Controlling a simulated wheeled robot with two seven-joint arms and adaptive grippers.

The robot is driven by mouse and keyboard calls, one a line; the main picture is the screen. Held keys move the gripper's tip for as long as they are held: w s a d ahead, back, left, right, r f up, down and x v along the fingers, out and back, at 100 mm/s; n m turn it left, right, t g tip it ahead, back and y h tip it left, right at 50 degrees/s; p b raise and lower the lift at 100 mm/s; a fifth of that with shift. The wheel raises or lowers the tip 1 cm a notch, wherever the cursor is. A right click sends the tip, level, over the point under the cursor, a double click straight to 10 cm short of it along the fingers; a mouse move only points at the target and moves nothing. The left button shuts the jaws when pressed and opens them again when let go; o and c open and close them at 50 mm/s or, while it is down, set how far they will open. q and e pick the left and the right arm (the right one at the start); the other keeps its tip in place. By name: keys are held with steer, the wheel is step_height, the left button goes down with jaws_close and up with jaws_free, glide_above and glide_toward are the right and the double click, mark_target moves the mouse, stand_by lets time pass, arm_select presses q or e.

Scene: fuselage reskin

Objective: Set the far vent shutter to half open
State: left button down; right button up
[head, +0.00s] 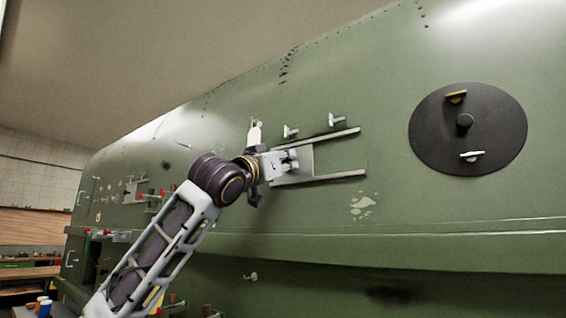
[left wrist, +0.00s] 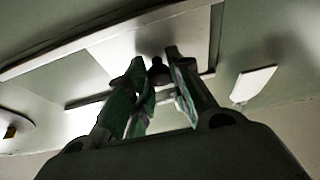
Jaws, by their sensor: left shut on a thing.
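The vent shutter is a pale plate (head: 305,157) between two light rails on the green fuselage side in the head view. Its plate (left wrist: 125,45) and a small dark knob (left wrist: 158,74) also show in the left wrist view. My left gripper (head: 289,160) is at the left part of the shutter, in front of it. In the left wrist view its two fingers (left wrist: 156,68) are shut on the knob, one on each side. The knob is hidden by the gripper in the head view. My right gripper is in neither view.
Small pale tabs (head: 291,132) stick out above the rails. A pale strip (left wrist: 253,86) hangs beside the rail end in the left wrist view. A round black cover (head: 468,135) with handles sits to the right. The skin between cover and rails is clear.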

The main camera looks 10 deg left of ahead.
mark_target(310, 156)
arm_select(q)
steer(key=d, duration=0.1)
steer(key=s+d, duration=0.1)
steer(key=d, duration=0.1)
steer(key=shift+s+d, duration=0.15)
steer(key=shift+d, duration=0.05)
steer(key=shift+s+d, duration=0.2)
steer(key=shift+d, duration=0.3)
steer(key=shift+s+d, duration=0.15)
steer(key=shift+d, duration=0.3)
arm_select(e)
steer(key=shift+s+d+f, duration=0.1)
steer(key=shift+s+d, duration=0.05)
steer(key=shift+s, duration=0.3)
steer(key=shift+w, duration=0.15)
arm_select(q)
steer(key=c, duration=1.3)
jaws_free()
steer(key=shift+s+a, duration=0.1)
steer(key=shift+v, duration=5.95)
